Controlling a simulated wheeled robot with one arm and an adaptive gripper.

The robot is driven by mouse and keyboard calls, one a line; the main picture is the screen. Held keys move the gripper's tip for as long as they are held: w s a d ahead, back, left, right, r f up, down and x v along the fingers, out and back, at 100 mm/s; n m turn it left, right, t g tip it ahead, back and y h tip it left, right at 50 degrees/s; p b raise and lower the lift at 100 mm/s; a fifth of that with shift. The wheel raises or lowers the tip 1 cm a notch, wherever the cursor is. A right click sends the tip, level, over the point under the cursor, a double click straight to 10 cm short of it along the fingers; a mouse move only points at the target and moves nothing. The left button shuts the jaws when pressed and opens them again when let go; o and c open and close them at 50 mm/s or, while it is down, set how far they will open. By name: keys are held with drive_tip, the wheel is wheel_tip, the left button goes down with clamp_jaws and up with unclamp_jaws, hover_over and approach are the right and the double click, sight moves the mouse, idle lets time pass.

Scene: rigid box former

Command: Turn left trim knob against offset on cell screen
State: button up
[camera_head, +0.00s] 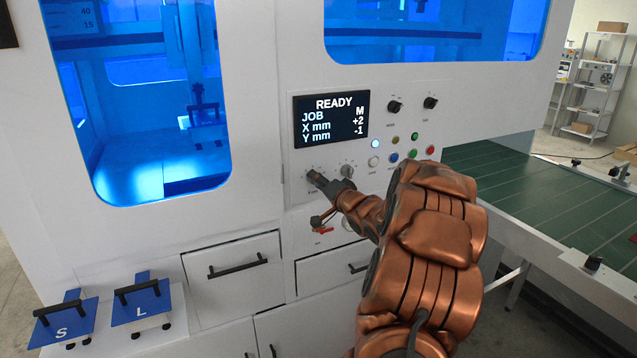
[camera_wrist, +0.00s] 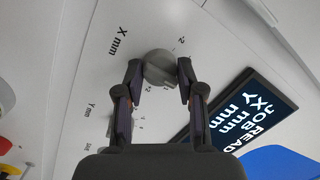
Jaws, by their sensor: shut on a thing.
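The cell screen (camera_head: 331,119) reads READY, JOB M, X mm +2 and Y mm -1; it also shows turned in the wrist view (camera_wrist: 250,108). The left trim knob (camera_wrist: 158,66) is a grey round knob beside the label X mm, with a printed scale around it. My gripper (camera_wrist: 160,72) is shut on this knob, with one fingertip on each side. In the head view my gripper (camera_head: 316,179) reaches the panel below the screen and largely hides the left knob. The right trim knob (camera_head: 347,170) is just to its right.
Several coloured buttons (camera_head: 413,136) and two black selector knobs (camera_head: 394,106) are right of the screen. A red-handled valve (camera_head: 323,229) sits below my gripper. Drawers (camera_head: 233,270) are lower down. A green conveyor (camera_head: 540,190) extends at right.

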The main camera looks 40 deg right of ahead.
drive_tip(key=shift+n, duration=0.5)
idle(0.3)
drive_tip(key=shift+w+a+r+n+g+h+b, duration=0.1)
drive_tip(key=shift+n+g+h+b, duration=0.2)
drive_tip(key=shift+n+b, duration=1.3)
drive_tip(key=shift+s+r+n+g+h+b, duration=0.1)
drive_tip(key=shift+n+g+h+b, duration=0.15)
drive_tip(key=shift+n, duration=2.75)
drive_tip(key=shift+w+a+r+n+g+h+b, duration=0.25)
drive_tip(key=shift+n+b, duration=0.6)
drive_tip(key=shift+n, duration=1.45)
drive_tip(key=shift+s+d, duration=0.15)
drive_tip(key=shift+d, duration=0.1)
drive_tip(key=o, duration=1.1)
drive_tip(key=shift+f, duration=0.2)
drive_tip(key=shift+o, duration=0.2)
